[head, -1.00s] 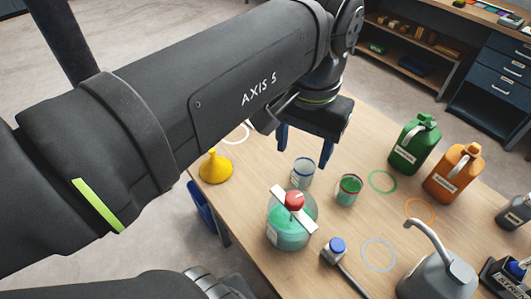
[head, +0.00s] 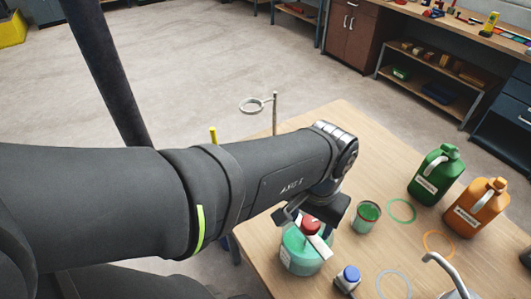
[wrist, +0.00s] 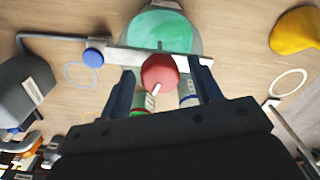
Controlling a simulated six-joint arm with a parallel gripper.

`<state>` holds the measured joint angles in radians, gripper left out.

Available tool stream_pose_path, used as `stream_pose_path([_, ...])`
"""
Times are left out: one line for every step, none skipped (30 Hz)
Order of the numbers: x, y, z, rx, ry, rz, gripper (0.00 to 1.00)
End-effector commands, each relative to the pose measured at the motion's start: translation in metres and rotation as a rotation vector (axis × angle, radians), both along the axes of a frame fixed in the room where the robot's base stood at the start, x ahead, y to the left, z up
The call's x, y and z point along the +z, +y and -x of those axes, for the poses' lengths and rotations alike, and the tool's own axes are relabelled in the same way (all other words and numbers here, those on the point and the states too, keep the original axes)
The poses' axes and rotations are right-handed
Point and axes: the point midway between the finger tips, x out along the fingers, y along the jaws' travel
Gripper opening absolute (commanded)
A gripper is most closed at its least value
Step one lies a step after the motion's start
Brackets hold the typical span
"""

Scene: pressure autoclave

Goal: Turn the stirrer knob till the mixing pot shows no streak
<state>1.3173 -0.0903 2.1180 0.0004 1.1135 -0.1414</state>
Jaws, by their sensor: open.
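The mixing pot (head: 301,257) is a clear round vessel of teal-green liquid with a white label, standing on the wooden table. A pale bar crosses its top and carries the red stirrer knob (head: 311,224). In the wrist view the red knob (wrist: 157,74), with a white pointer mark, sits between the two blue fingers of my gripper (wrist: 165,72). The fingers are open, one on each side, with gaps to the knob. The pot (wrist: 165,32) shows uneven lighter green, but I cannot tell a clear streak. In the head view my wrist partly hides the fingers.
A small cup of green liquid (head: 365,217) stands close right of the pot. A blue-capped item (head: 348,278) is at its lower right. Green (head: 433,175) and orange (head: 478,208) jugs stand farther right. A yellow funnel (wrist: 296,32) lies to the side in the wrist view.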

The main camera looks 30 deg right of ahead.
Motion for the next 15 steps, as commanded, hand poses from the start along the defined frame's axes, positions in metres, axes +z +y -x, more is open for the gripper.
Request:
stream_pose_path([-0.0002, 0.0000, 0.0000, 0.000, 0.000, 0.000, 0.58])
stream_pose_path([-0.0001, 0.0000, 0.0000, 0.000, 0.000, 0.000, 0.58])
stream_pose_path([0.0000, 0.0000, 0.0000, 0.000, 0.000, 0.000, 0.58])
stream_pose_path([0.0000, 0.0000, 0.0000, 0.000, 0.000, 0.000, 0.58])
stream_pose_path([0.0001, 0.0000, 0.0000, 0.000, 0.000, 0.000, 0.58])
stream_pose_path([0.0001, -0.0001, 0.0000, 0.000, 0.000, 0.000, 0.52])
stream_pose_path([0.0002, -0.0001, 0.0000, 0.000, 0.000, 0.000, 0.46])
stream_pose_path([0.0002, -0.0001, 0.0000, 0.000, 0.000, 0.000, 0.41])
stream_pose_path([0.0002, -0.0001, 0.0000, 0.000, 0.000, 0.000, 0.33])
stream_pose_path([0.0003, -0.0001, 0.0000, 0.000, 0.000, 0.000, 0.27])
stream_pose_path([0.0003, -0.0001, 0.0000, 0.000, 0.000, 0.000, 0.21])
stream_pose_path([0.0003, -0.0001, 0.0000, 0.000, 0.000, 0.000, 0.13])
stream_pose_path([0.0003, -0.0001, 0.0000, 0.000, 0.000, 0.000, 0.13])
stream_pose_path([0.0004, -0.0001, 0.0000, 0.000, 0.000, 0.000, 0.13])
stream_pose_path([0.0004, -0.0002, -0.0001, -0.001, 0.000, 0.000, 0.13])
